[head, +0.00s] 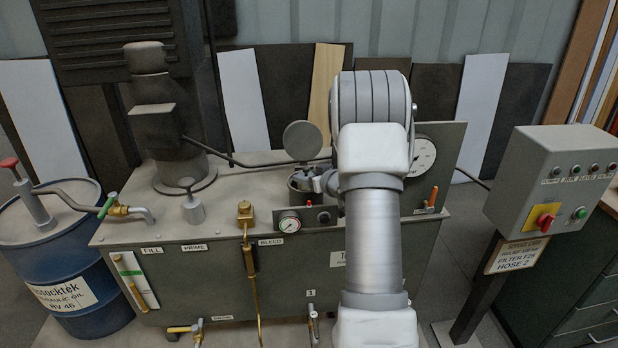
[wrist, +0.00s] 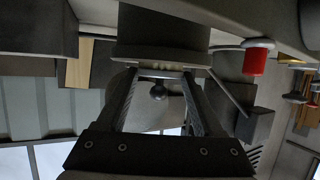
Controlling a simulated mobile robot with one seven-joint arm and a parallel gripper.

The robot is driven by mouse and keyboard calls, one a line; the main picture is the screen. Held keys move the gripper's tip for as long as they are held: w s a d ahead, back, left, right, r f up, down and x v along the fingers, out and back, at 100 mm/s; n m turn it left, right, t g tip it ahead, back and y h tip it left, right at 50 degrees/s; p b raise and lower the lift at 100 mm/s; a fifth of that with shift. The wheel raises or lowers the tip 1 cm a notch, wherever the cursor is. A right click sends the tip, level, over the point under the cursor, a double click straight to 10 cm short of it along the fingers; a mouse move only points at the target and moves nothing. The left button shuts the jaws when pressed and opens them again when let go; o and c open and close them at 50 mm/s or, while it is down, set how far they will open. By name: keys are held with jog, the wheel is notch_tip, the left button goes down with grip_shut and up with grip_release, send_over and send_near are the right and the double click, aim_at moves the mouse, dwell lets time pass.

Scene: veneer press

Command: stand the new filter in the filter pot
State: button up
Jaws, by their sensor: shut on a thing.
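The filter pot (head: 303,188) is a dark round pot on the grey tank top in the head view, with its round lid (head: 302,140) raised behind it. My gripper (head: 327,182) is at the pot's right side, low over its mouth and partly hidden by my arm. In the wrist view my gripper (wrist: 160,76) has its two fingers closed in on a pale, narrow edge, which I take as the new filter (wrist: 160,73). Most of it is hidden, so I cannot tell how deep it sits in the pot. The lid with a dark knob shows behind the fingers.
A pressure gauge (head: 289,222) stands before the pot and a larger dial (head: 420,156) to the right. A brass fitting (head: 245,212) and a grey capped spout (head: 192,203) stand left. A blue oil drum (head: 75,290) and a control box (head: 553,180) flank the tank.

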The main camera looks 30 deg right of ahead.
jog(key=shift+f, duration=0.2)
jog(key=o, duration=1.4)
jog(key=shift+o, duration=0.2)
jog(key=shift+r, duration=0.1)
jog(key=shift+r, duration=0.25)
jog(key=p+v, duration=0.2)
jog(key=v, duration=1)
jog(key=shift+f+p, duration=0.2)
jog(key=shift+p, duration=0.15)
